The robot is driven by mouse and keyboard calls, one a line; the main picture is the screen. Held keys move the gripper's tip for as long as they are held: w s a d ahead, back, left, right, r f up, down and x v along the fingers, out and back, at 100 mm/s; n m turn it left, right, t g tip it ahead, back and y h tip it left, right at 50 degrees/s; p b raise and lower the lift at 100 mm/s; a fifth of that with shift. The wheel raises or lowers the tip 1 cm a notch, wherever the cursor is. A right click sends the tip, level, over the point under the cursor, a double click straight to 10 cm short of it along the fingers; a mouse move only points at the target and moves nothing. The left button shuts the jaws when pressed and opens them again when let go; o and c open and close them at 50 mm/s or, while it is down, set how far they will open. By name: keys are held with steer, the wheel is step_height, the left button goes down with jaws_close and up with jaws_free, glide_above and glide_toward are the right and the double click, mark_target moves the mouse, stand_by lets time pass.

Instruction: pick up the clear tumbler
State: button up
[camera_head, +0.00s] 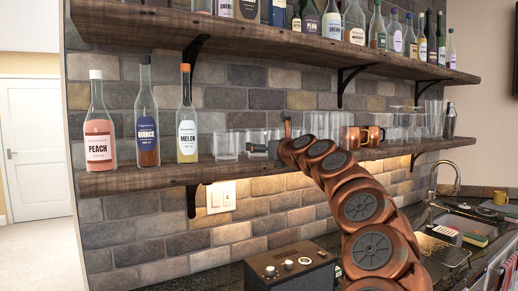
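Several clear tumblers stand on the lower wooden shelf (150,178). One clear tumbler (226,147) is at the left end of the row, right of the bottles. Another clear tumbler (256,136) stands just right of it, partly behind my gripper. My gripper (254,149) is at shelf height in front of these tumblers, at the end of my copper-coloured arm. It is small and dark here. I cannot tell whether its fingers are apart or touch any glass. More clear glasses (314,124) stand behind and to the right of my arm, partly hidden by it.
Peach (98,140), quince (147,137) and melon (187,138) bottles stand left of the tumblers. A copper mug (362,136) is on the right part of the shelf. The upper shelf (230,30) holds several bottles. A black radio-like box (291,270) sits on the counter below.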

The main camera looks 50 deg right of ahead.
steer(key=shift+p+x, duration=0.35)
steer(key=shift+x, duration=1.35)
steer(key=shift+f, duration=0.1)
steer(key=c, duration=1.4)
step_height(320, 180, up, 7)
steer(key=shift+w+f, duration=0.1)
step_height(320, 180, up, 3)
steer(key=shift+r+p, duration=0.1)
steer(key=shift+p, duration=0.45)
